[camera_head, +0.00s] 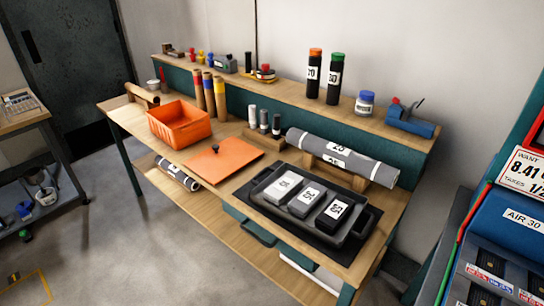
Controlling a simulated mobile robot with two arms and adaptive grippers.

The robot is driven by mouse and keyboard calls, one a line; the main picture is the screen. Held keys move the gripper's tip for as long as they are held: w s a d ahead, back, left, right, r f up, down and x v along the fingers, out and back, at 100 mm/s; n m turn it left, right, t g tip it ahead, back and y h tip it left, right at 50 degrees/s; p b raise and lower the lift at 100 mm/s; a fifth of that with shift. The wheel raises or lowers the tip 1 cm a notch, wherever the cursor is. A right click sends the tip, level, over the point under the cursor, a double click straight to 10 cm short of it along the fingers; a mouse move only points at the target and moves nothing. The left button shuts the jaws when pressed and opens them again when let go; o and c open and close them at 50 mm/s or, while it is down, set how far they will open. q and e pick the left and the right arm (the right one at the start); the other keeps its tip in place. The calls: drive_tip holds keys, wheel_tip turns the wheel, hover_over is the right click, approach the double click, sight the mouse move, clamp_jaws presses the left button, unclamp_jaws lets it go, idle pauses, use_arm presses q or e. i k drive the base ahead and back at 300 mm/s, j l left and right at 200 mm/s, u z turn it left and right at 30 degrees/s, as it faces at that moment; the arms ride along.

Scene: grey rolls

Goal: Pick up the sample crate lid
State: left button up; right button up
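The sample crate lid (232,162) is a flat orange panel with a small black knob (215,148). It appears to lie flat on the wooden workbench (178,164), near its front edge. The open orange crate (180,137) stands just behind and left of the lid. Neither of my grippers shows in the head view.
Right of the lid, a black tray (264,197) holds three labelled blocks. A grey roll (343,156) rests on a wooden cradle behind it. Small cylinders (264,121) stand behind the lid. Another roll (178,173) lies below the benchtop. A blue machine (510,228) stands at right.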

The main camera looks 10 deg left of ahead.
sight(215, 164)
drive_tip(key=i+j+z, duration=0.15)
drive_tip(key=j+z, duration=0.15)
drive_tip(key=z, duration=0.15)
drive_tip(key=j+z, duration=0.45)
drive_tip(key=i+j+z, duration=0.1)
drive_tip(key=j+z, duration=0.6)
drive_tip(key=z, duration=0.15)
